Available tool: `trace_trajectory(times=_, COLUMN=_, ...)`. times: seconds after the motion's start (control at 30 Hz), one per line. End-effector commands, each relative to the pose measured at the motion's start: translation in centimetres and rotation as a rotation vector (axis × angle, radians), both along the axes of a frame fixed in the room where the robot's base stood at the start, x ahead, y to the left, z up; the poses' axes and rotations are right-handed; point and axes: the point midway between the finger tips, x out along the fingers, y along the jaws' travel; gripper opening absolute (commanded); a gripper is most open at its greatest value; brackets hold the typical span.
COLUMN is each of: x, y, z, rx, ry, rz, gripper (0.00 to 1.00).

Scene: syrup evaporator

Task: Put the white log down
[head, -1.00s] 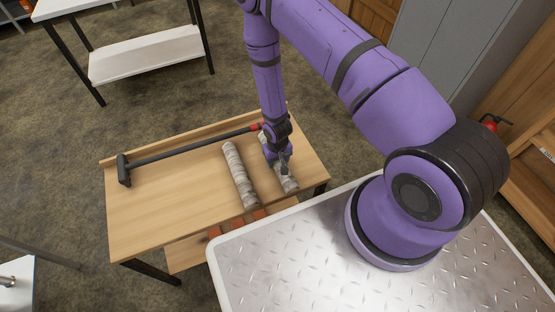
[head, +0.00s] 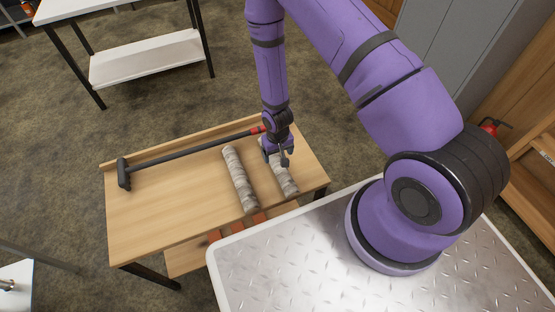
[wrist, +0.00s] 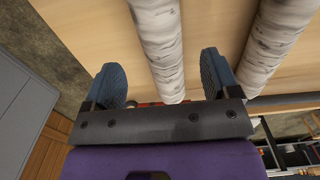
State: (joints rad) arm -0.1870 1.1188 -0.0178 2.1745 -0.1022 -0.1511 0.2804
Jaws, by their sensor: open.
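Two white, bark-patterned logs lie side by side on the wooden table (head: 140,220). One log (wrist: 160,45) runs between the fingers, clear of both, and the other log (wrist: 270,45) lies to the right. My gripper appears to be just above the log, holding nothing.
A long black-handled tool (head: 190,150) with a red end lies along the table's back edge, its red part close to my gripper. A metal tread-plate surface (head: 300,260) stands in front.

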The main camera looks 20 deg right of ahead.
Motion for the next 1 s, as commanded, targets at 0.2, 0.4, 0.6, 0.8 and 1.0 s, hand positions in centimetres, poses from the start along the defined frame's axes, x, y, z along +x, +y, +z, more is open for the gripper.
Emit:
trace_trajectory(times=0.2, x=0.1, y=0.0, z=3.4, rx=0.001, ry=-0.002, rz=0.0, gripper=0.82)
trace_trajectory(times=0.4, x=0.0, y=0.0, z=4.9, rx=0.001, ry=-0.001, rz=0.0, gripper=0.82)
trace_trajectory(times=0.6, x=0.0, y=0.0, z=5.3, rx=0.0, ry=0.0, rz=0.0, gripper=0.82)
trace_trajectory(times=0.8, x=0.9, y=0.0, z=7.3, rx=0.001, ry=-0.016, rz=-0.001, gripper=0.82)
trace_trajectory(times=1.0, x=3.1, y=-0.5, z=14.5, rx=0.002, ry=-0.066, rz=-0.003, gripper=0.82)
